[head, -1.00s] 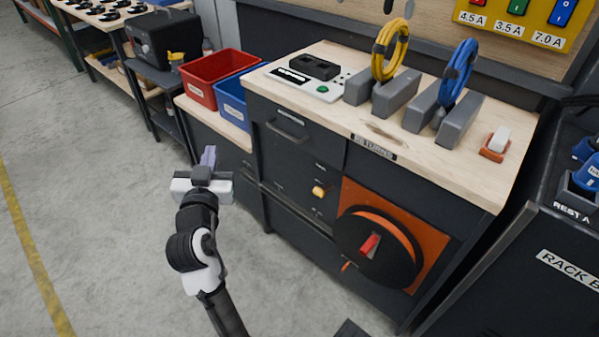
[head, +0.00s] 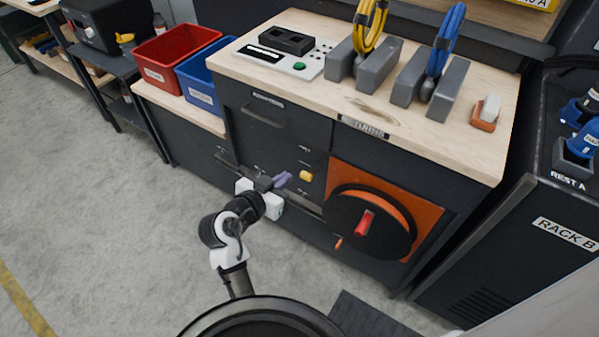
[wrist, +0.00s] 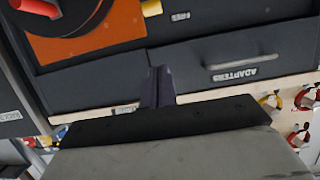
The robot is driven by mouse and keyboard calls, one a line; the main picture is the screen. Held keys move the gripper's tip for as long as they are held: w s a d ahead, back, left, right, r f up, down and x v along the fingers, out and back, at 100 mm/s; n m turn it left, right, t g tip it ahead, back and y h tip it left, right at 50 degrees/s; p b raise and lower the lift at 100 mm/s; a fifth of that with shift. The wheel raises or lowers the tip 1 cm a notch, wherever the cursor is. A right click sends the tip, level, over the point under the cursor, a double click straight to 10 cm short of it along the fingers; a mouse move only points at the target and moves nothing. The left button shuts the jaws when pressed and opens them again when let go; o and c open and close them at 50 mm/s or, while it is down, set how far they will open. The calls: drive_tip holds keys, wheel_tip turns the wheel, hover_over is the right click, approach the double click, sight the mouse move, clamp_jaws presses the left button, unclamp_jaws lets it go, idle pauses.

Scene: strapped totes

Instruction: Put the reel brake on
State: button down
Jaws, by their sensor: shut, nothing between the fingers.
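The reel (head: 367,222) is a black disc with a red lever (head: 365,223) on an orange plate (head: 431,214), set in the bench front. It shows partly in the wrist view (wrist: 75,12), which is upside down. A yellow knob (head: 306,175) sits on the dark panel left of the reel, with small labels above and below it; its edge also shows in the wrist view (wrist: 152,7). Which of these is the brake, I cannot tell for sure. My gripper (head: 284,179) is shut and empty, just left of the yellow knob in the picture. Contact is not visible.
The wooden benchtop (head: 420,140) carries a yellow coil (head: 369,30) and a blue coil (head: 447,45) in grey blocks. Red (head: 177,58) and blue (head: 205,80) bins stand at left. Rack B (head: 520,240) stands close at right. Floor on the left is clear.

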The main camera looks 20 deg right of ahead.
drive_tip(key=p, duration=0.2)
hover_over(303, 174)
drive_tip(key=s, duration=0.1)
wheel_tip(303, 174, down, 3)
drive_tip(key=shift+s+a+f+p, duration=0.15)
drive_tip(key=shift+a+f+p, duration=0.05)
drive_tip(key=shift+f, duration=0.85)
drive_tip(key=shift+s+a+f+p, duration=0.1)
drive_tip(key=shift+a+f+p, duration=0.1)
drive_tip(key=shift+f, duration=0.85)
drive_tip(key=shift+f+b, duration=0.15)
drive_tip(key=shift+b, duration=0.2)
